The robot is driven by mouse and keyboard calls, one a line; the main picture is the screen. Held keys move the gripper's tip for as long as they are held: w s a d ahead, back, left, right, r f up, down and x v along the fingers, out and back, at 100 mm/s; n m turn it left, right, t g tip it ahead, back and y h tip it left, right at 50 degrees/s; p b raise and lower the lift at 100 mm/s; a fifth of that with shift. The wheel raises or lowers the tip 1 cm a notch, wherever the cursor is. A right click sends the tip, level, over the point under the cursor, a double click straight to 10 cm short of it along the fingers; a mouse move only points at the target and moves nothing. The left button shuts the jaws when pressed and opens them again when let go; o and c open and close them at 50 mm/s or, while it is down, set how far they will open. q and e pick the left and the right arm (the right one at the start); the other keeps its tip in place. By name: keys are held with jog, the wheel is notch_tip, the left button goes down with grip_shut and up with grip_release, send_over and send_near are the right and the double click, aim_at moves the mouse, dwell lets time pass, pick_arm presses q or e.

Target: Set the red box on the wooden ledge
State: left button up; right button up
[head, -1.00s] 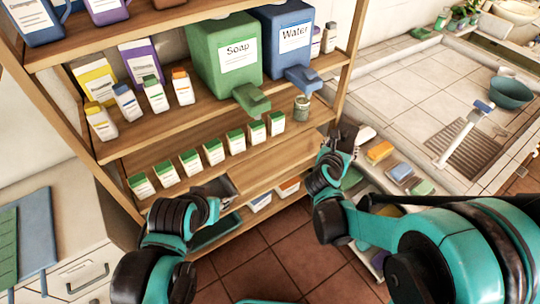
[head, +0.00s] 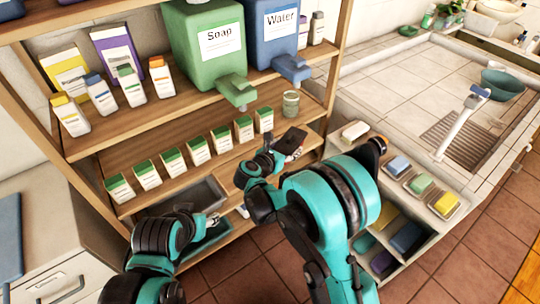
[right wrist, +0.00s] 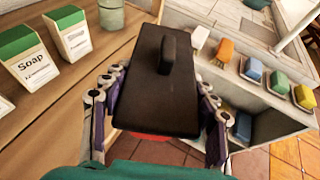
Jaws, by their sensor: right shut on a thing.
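My right gripper (head: 268,158) is shut on a box with a dark top (head: 291,142), in front of the shelf. In the right wrist view, the dark top (right wrist: 150,95) has a raised knob and hides most of the box, with a red strip (right wrist: 150,136) showing below. The fingers lie along both sides of it. The wooden shelf board (head: 170,190) with several green-topped soap cartons is just left of it. I cannot tell which board is the ledge. My left gripper (head: 212,222) is low by a grey tray, its jaws unclear.
A green Soap dispenser (head: 215,50) and a blue Water dispenser (head: 278,35) stand on the board above. A small jar (head: 290,103) stands behind the held box. Soap bars in dishes (head: 421,184) line the tiled basin edge at right. Red floor tiles lie below.

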jog(key=w+a+f+b, duration=0.1)
jog(key=w+a+f, duration=0.1)
jog(key=w, duration=0.1)
jog(key=w+a+f+b, duration=0.1)
jog(key=w+a+f, duration=0.1)
jog(key=w, duration=0.1)
jog(key=w+a+f+b, duration=0.1)
jog(key=w+a+f, duration=0.1)
jog(key=w+f, duration=0.1)
jog(key=shift+a, duration=0.35)
jog(key=shift+f+b, duration=1.1)
jog(key=shift+f, duration=0.7)
jog(key=shift+f, duration=0.2)
jog(key=o, duration=1.1)
jog(key=shift+o, duration=0.6)
jog(key=shift+r, duration=0.15)
